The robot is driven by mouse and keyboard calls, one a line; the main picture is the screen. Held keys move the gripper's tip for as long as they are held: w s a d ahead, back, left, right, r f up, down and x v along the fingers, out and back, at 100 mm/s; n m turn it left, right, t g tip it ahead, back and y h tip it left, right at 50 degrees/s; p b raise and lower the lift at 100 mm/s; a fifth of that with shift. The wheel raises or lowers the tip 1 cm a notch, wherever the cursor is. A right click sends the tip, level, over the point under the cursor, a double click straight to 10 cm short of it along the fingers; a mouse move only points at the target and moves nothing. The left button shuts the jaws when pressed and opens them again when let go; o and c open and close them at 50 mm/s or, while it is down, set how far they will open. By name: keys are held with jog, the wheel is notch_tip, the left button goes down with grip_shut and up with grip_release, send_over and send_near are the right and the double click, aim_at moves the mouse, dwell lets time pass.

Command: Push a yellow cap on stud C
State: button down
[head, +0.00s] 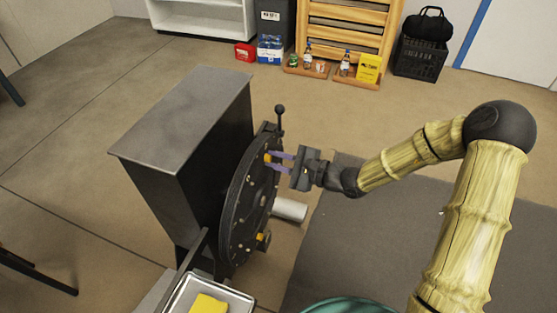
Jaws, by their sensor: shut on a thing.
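A dark round plate (240,205) stands upright on the side of a grey-topped machine, with several small studs around its face. My gripper (273,160), with purple fingers, reaches it from the right at the plate's upper part. It is shut on a small yellow cap (267,158), which is at or very near the plate's face. I cannot tell whether the cap is seated on a stud, and no stud letters are readable. Another yellow cap (262,237) shows low on the plate. A light cylinder (290,210) sticks out from the plate's middle.
A lever with a dark knob (280,109) stands above the plate, close to my gripper. A metal tray (236,299) holding a yellow block (208,304) is at the bottom. A teal round rim (350,306) shows at the bottom. Open floor lies behind.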

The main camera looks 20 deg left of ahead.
jog(key=c, duration=1.3)
grip_release()
jog(key=shift+a, duration=0.1)
jog(key=shift+o, duration=0.2)
jog(key=p+v, duration=0.5)
jog(key=v, duration=1.2)
jog(key=shift+d+p, duration=0.25)
jog(key=shift+p, duration=0.1)
